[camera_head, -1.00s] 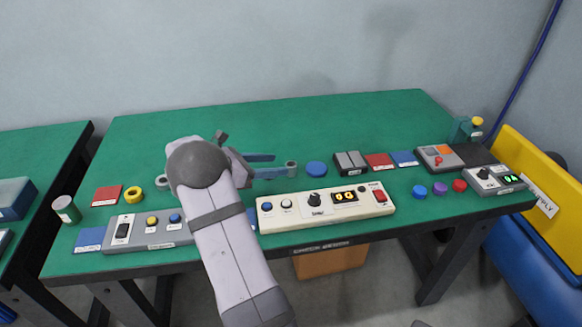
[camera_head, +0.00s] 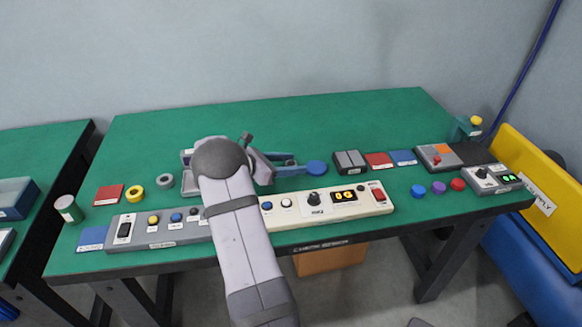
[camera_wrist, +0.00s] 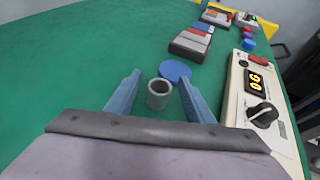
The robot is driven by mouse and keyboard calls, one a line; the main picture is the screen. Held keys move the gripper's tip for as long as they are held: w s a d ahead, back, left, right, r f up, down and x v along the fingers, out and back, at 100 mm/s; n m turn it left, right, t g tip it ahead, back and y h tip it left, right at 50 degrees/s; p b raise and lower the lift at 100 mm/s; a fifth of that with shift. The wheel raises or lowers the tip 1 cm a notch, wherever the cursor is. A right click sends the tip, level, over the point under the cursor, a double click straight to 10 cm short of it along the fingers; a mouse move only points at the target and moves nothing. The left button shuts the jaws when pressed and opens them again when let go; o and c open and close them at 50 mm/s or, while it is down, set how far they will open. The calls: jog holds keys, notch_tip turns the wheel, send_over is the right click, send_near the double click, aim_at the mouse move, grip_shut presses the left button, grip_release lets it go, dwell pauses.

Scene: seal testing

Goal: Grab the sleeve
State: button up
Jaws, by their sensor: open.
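The sleeve, a short grey hollow cylinder (camera_wrist: 158,97), stands upright on the green table in the wrist view. It sits between the two blue fingers of my gripper (camera_wrist: 159,77), with gaps visible on both sides. The fingers are open and hold nothing. In the head view my gripper (camera_head: 288,164) is low over the table, and the sleeve is mostly hidden between its fingers. A flat blue disc (camera_wrist: 175,70) lies just beyond the sleeve, close to the right fingertip; it also shows in the head view (camera_head: 316,167).
A cream control panel (camera_head: 325,205) lies along the front edge, right of my gripper in the wrist view (camera_wrist: 262,110). A dark two-part block (camera_head: 349,161) stands beyond the disc. A grey ring (camera_head: 165,181) and yellow ring (camera_head: 136,194) lie to the left. The table's back is clear.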

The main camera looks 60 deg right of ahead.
jog(key=c, duration=1.2)
